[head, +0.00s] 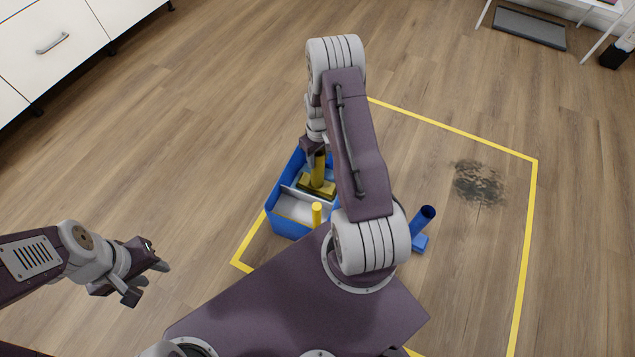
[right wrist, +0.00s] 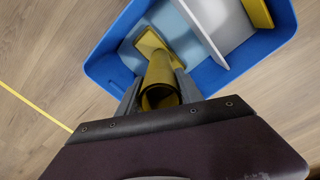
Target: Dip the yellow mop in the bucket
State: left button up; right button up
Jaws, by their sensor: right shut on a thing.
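The blue bucket (head: 280,222) stands on the floor inside the yellow taped outline, with a pale divider across it. The yellow mop (head: 318,172) is upright, its flat head inside the bucket's far compartment. My right gripper (head: 314,150) is shut on the mop's handle; my arm hides part of the bucket. In the right wrist view the mop handle (right wrist: 160,82) sits between the fingers, its head low within the blue walls (right wrist: 105,68). I cannot tell whether the head touches the bottom. My left gripper (head: 148,280) is open and empty over bare floor at the left.
A second yellow piece (head: 316,212) stands at the near compartment. A blue mop-like tool (head: 424,222) stands right of my arm. A dark stain (head: 478,183) marks the floor inside the yellow tape (head: 455,131). White cabinets (head: 50,45) stand at upper left. Most floor is clear.

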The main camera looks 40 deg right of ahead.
notch_tip(320, 180, up, 18)
jog(key=p, duration=1.6)
jog(key=shift+r, duration=0.25)
